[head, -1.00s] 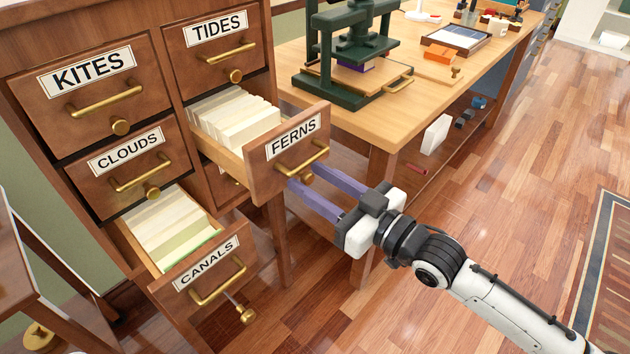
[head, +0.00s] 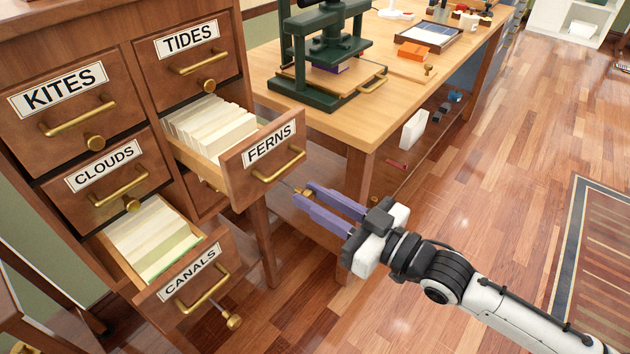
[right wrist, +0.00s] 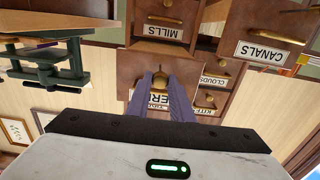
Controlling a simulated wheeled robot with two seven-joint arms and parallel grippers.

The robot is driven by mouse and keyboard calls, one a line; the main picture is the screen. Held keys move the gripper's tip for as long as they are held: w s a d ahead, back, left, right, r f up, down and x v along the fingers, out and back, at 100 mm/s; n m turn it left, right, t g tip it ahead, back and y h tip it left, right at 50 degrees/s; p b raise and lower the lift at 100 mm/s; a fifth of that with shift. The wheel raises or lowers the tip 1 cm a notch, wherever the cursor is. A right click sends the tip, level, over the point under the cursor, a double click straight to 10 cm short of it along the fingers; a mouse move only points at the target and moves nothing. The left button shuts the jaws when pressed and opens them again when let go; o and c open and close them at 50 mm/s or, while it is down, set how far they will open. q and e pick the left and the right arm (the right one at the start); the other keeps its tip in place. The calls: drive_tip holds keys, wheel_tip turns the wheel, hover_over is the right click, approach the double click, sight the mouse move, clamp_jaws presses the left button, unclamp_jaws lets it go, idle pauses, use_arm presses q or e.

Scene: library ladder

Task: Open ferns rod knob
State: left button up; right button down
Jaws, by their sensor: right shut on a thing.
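The FERNS drawer (head: 235,178) stands pulled out, with cream cards in it. Its brass rod knob (head: 306,193) stands off the drawer front, and a short length of thin rod shows between them. My right gripper (head: 304,197) is shut on this knob, its purple fingers on either side. In the right wrist view the knob (right wrist: 160,78) sits between the fingertips, in front of the upside-down FERNS front, whose label is partly hidden by the fingers. My left gripper is not in view.
The CANALS drawer (head: 175,292) below is also open, its rod and knob (head: 234,321) out. KITES (head: 65,120), TIDES (head: 187,75) and CLOUDS (head: 97,207) are shut. A wooden table (head: 355,126) with a green press (head: 325,75) stands behind the gripper.

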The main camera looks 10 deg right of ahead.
drive_tip(key=shift+s+d, duration=0.25)
drive_tip(key=c, duration=1.6)
unclamp_jaws()
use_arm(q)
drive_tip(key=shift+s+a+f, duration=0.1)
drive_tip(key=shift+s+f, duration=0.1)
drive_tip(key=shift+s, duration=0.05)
use_arm(e)
drive_tip(key=shift+s+d, duration=0.1)
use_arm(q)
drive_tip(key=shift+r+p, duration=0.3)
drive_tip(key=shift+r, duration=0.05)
use_arm(e)
drive_tip(key=v, duration=1)
